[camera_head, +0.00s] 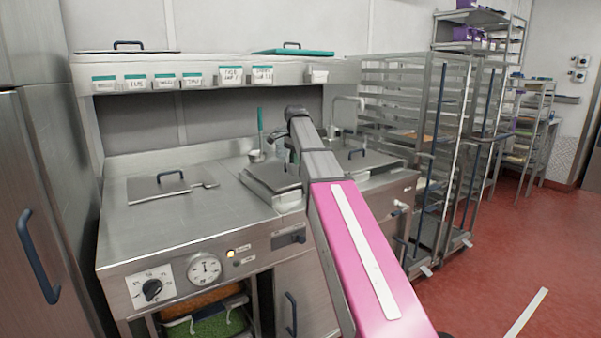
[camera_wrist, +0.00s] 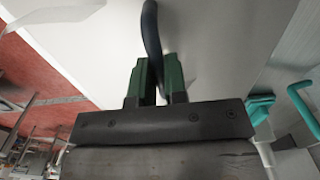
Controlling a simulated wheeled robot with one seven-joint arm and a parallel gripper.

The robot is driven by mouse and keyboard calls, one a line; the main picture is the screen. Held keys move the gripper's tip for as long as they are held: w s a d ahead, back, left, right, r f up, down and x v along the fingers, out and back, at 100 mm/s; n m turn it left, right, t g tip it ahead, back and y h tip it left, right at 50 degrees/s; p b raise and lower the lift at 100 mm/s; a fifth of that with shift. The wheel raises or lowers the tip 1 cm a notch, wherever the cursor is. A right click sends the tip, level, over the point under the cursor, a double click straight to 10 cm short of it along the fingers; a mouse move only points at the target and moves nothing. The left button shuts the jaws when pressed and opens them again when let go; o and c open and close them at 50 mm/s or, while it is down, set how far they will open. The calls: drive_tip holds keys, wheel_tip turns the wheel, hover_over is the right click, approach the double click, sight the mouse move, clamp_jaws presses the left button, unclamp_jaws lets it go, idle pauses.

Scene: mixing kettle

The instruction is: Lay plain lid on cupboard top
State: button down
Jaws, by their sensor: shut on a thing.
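In the wrist view my gripper (camera_wrist: 158,78) has its two dark green fingers closed on the dark blue bar handle (camera_wrist: 152,35) of a broad, plain pale lid (camera_wrist: 220,45). In the head view the end of my arm is over the middle of the steel unit, but its fingers are hidden. A grey flat-topped piece (camera_head: 272,178) shows just left of the arm; I cannot tell if it is the held lid. The steel worktop (camera_head: 140,235), above a cupboard door (camera_head: 305,295), is partly bare on the left.
A flat lid (camera_head: 158,187) with a dark handle lies on the left worktop beside a ladle. Another handled lid (camera_head: 357,163) is right of my arm. A rack (camera_head: 440,150) stands right; red floor is open there.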

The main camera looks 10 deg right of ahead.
drive_tip(key=shift+r, duration=2.2)
